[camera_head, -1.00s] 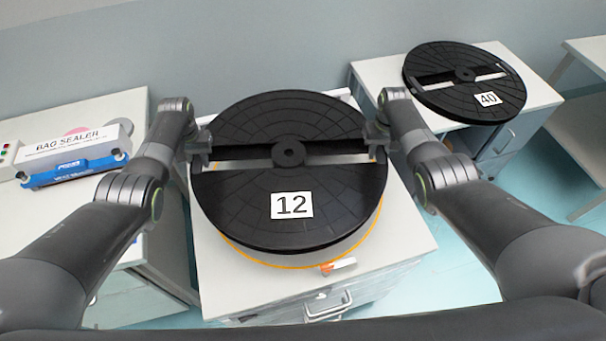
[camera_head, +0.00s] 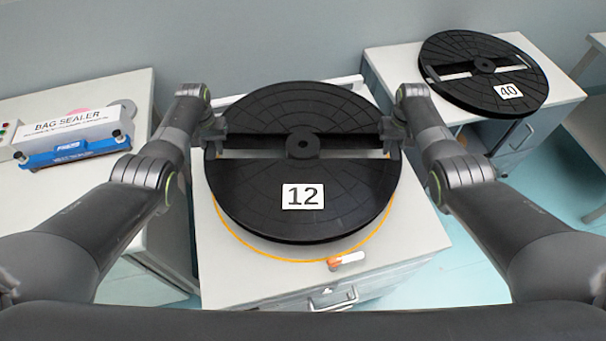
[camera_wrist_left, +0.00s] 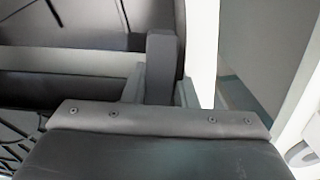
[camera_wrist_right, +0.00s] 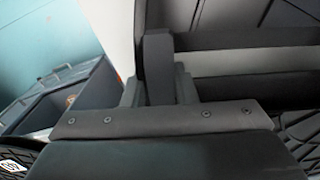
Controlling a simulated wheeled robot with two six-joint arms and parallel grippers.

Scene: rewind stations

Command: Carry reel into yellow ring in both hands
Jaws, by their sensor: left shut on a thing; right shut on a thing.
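The black reel labelled 12 (camera_head: 255,190) is held roughly level between my two grippers, above a white-topped cabinet. My left gripper (camera_head: 213,131) is shut on its left side at the end of the cross slot, and my right gripper (camera_head: 391,131) is shut on its right side. The left wrist view shows the reel (camera_wrist_left: 60,20) at the left finger, and the right wrist view shows the reel (camera_wrist_right: 225,18) at the right finger. The yellow ring (camera_head: 290,261) lies on the cabinet top beneath the reel. Only its front arc shows; the reel hides the rest.
A small orange and white object (camera_head: 347,259) lies at the ring's front edge. A bag sealer (camera_head: 75,135) stands on the left table. Another black reel labelled 40 (camera_head: 470,50) lies on a cabinet at the back right. Blue floor shows between the cabinets.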

